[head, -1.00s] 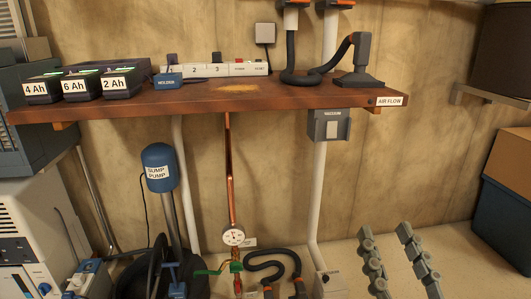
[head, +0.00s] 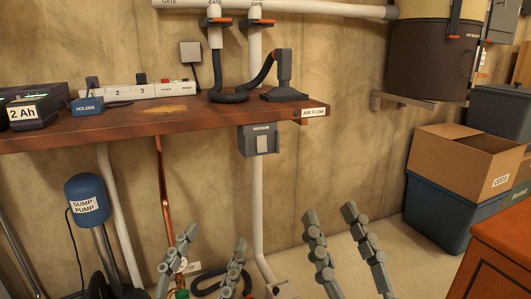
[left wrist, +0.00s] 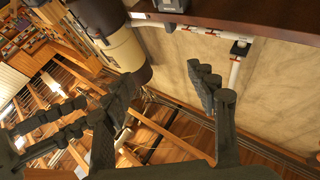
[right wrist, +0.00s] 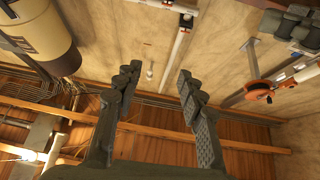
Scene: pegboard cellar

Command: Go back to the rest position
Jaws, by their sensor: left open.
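My left gripper (head: 214,236) is low in the head view, in front of the wall below the shelf. Its two grey jointed fingers stand apart with nothing between them. In the left wrist view the fingers (left wrist: 165,80) are also spread and empty. My right gripper (head: 329,212) is to its right in the head view, in front of bare wall and floor. Its fingers are apart, and the right wrist view shows an empty gap between them (right wrist: 158,75). Both grippers point up in the head view. Neither visibly touches anything.
A wooden shelf (head: 190,122) carries a 2 Ah battery (head: 33,112), a holder (head: 87,107) and a black hose nozzle (head: 284,80). A sump pump (head: 87,198) stands below. At right are a cardboard box (head: 460,158), a blue bin (head: 437,212) and a red-brown cabinet (head: 500,255).

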